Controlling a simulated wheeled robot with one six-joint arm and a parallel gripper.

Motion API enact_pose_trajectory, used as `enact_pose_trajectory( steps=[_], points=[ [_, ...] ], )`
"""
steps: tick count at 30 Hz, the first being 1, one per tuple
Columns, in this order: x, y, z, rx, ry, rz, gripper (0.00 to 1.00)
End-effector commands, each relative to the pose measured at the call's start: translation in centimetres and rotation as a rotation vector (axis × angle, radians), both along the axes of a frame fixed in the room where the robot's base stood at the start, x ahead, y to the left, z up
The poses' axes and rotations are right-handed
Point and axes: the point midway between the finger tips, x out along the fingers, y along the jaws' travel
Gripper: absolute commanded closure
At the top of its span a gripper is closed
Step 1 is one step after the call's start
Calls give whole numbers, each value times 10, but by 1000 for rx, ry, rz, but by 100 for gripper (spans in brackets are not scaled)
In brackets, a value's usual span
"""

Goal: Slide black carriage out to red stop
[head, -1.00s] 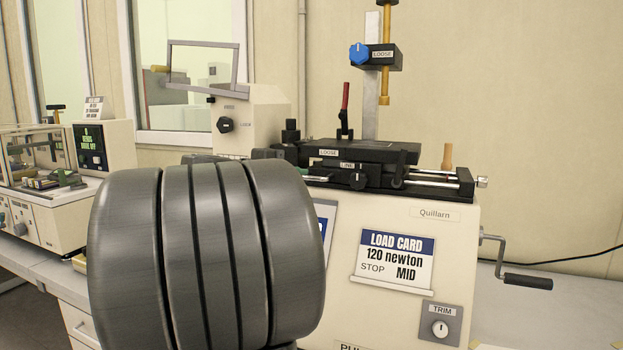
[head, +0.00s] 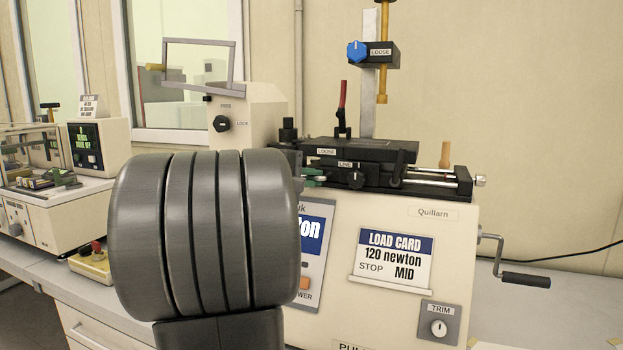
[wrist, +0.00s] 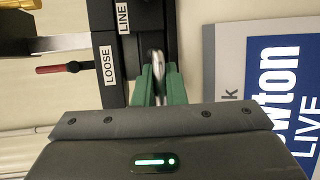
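The black carriage (head: 362,150) sits on the rail bed on top of the cream test machine, with a LOOSE label on its front edge. A LINE label (head: 345,164) is on the black part below it. My gripper's green fingers (head: 313,177) are at the left end of this assembly, partly hidden by my arm. In the wrist view the fingers (wrist: 158,82) flank a small silver piece next to the black block; whether they grip it is unclear. I cannot make out a separate red stop.
Bare rails (head: 432,177) extend right of the carriage to a black end block (head: 463,182). A post with a blue knob (head: 357,51) rises behind. A crank (head: 525,280) projects at right. Another bench machine (head: 30,190) stands left.

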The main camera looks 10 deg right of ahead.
Motion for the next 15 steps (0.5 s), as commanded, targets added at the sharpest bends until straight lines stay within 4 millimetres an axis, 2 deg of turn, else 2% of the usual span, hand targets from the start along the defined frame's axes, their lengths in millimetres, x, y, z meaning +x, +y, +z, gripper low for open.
enact_pose_trajectory(
  steps=[5,15],
  points=[
    [-3,-5,-2,1,0,-2,100],
    [-38,-56,-3,1,0,-7,100]
  ],
)
